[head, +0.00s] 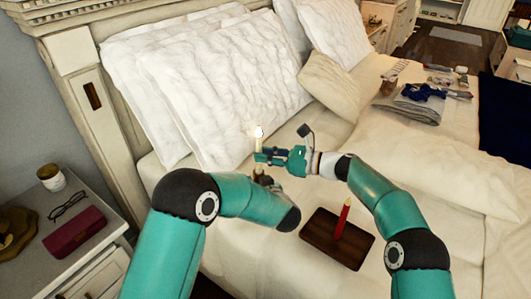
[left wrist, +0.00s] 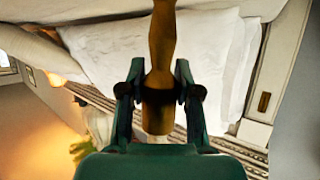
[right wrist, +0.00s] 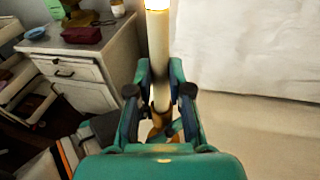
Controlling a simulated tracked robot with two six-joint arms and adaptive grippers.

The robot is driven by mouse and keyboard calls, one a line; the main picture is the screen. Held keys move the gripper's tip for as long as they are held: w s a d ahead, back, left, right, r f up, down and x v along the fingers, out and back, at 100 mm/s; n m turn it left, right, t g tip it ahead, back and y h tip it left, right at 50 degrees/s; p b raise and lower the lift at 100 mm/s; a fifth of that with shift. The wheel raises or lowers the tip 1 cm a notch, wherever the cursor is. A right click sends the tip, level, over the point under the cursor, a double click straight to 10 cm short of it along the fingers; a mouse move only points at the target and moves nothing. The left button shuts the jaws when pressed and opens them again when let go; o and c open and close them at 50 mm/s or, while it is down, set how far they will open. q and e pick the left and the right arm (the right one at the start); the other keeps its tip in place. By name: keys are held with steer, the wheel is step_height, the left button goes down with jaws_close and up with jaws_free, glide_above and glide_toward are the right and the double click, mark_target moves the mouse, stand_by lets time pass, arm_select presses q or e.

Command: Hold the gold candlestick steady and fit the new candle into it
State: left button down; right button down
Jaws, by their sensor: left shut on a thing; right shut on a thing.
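A cream candle (head: 258,136) with a bright glowing tip stands upright by the pillows; it also shows in the right wrist view (right wrist: 158,50). My right gripper (head: 264,156) is shut on this candle (right wrist: 158,88). The gold candlestick (left wrist: 161,60) is between the fingers of my left gripper (left wrist: 160,95), which is shut on it. Part of the candlestick shows just below the candle in the right wrist view (right wrist: 160,132). Fingers hide the join, so I cannot tell whether the candle is seated. A red candle (head: 342,217) stands upright on a dark wooden tray (head: 318,242).
White pillows (head: 205,85) lie behind the grippers. Folded laundry (head: 418,105) lies at the bed's far right. A nightstand (head: 95,240) at left carries glasses (head: 68,207), a red case (head: 75,231) and a jar (head: 51,177). The bedding right of the tray is clear.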

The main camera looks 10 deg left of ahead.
steer(key=shift+f, duration=0.75)
steer(key=c, duration=1)
jaws_free()
steer(key=shift+d, duration=0.15)
steer(key=s+d+r, duration=0.1)
steer(key=d, duration=1)
steer(key=shift+s+d, duration=0.2)
steer(key=shift+d, duration=0.1)
steer(key=shift+r, duration=0.1)
arm_select(q)
steer(key=c, duration=0.7)
jaws_free()
